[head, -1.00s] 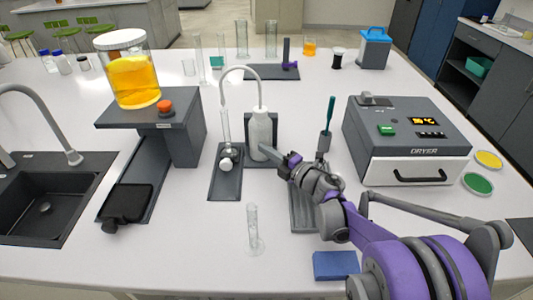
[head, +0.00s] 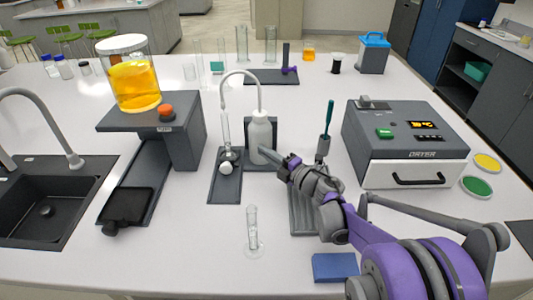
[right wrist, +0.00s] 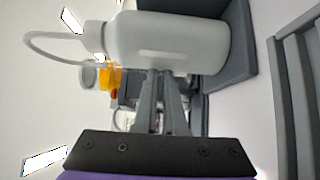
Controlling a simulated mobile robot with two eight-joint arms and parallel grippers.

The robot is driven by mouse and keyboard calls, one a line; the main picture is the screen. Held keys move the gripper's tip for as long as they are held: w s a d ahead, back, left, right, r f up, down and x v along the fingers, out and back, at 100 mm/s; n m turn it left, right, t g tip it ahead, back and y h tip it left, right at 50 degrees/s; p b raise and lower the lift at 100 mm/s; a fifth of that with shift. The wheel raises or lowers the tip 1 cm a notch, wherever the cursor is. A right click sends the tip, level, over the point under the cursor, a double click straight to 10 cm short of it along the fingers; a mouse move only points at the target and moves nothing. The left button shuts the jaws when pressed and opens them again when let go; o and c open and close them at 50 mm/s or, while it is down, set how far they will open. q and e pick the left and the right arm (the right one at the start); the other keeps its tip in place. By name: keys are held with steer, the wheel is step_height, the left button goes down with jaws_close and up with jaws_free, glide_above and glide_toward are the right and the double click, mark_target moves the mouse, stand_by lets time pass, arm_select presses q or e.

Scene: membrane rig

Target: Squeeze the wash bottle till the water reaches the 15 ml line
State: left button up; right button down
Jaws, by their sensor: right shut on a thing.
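The white wash bottle (head: 261,132) stands upright in a dark grey holder in the middle of the table in the head view. Its curved spout bends left and down toward a slim clear tube (head: 226,128) on a dark stand (head: 225,184). My right gripper (head: 283,163) reaches in from the right and is shut on the lower body of the bottle. In the right wrist view the bottle (right wrist: 165,42) lies sideways across the picture, at the tips of the fingers (right wrist: 158,80). The water level and the 15 ml line are too small to read. My left gripper is not in view.
A dryer (head: 408,143) stands to the right. A jar of orange liquid (head: 134,84) sits on a grey pump stand to the left, beside a sink (head: 45,209). A small glass cylinder (head: 253,230) and a blue block (head: 335,266) are in front.

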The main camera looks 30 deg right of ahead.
steer(key=shift+w+d+r, duration=0.1)
steer(key=shift+w+d, duration=0.1)
steer(key=shift+d, duration=0.05)
stand_by(0.7)
